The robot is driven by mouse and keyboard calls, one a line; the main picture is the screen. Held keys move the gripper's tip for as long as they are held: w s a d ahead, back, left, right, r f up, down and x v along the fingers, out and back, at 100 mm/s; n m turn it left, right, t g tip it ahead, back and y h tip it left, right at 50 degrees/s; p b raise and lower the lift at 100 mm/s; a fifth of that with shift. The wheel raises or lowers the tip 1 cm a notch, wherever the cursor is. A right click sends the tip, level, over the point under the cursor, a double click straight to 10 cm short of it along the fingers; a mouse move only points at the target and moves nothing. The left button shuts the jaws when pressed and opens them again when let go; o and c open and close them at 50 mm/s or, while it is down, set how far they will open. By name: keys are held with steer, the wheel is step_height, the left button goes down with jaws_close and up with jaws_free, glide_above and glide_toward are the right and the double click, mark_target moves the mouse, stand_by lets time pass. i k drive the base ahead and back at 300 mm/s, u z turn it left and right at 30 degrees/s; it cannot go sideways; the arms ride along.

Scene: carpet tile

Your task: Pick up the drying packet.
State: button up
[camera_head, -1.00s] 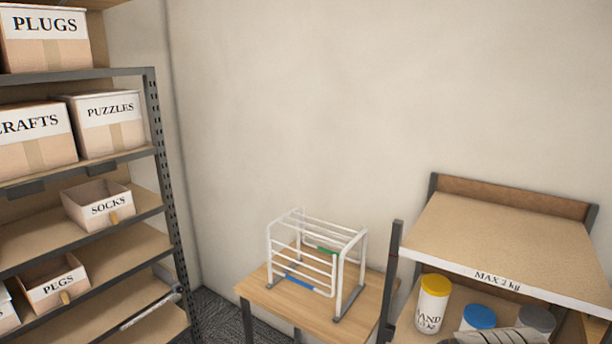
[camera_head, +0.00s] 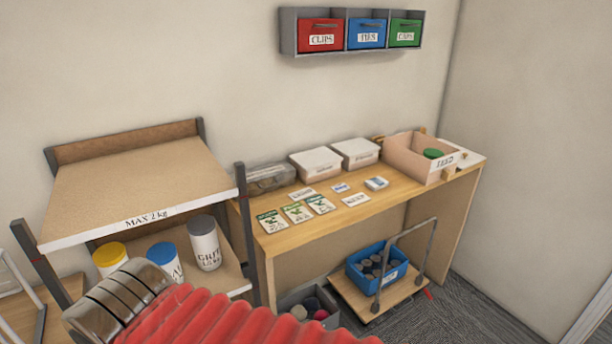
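No packet can be read as the drying packet at this size. On the wooden bench (camera_head: 330,222) lie three green-and-white packets (camera_head: 296,212) in a row. Behind and right of them lie small white cards or packets, one at the back left (camera_head: 302,193), one with blue print (camera_head: 340,187) and one at the front (camera_head: 355,200). A thicker white-and-blue item (camera_head: 376,183) lies right of these. My gripper's fingers are not in view. A red ribbed sleeve and a grey metal part, apparently of my arm, cross the bottom left.
A clear box (camera_head: 268,178), two white-lidded boxes (camera_head: 316,163) and a SEED box (camera_head: 418,158) stand along the bench. A MAX 2 kg shelf (camera_head: 130,190) with jars below is left. Below the bench are a trolley (camera_head: 378,298) with a blue crate and a grey bin (camera_head: 305,300).

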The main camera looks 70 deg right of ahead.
mark_target(376, 184)
steer(key=z, duration=4.35)
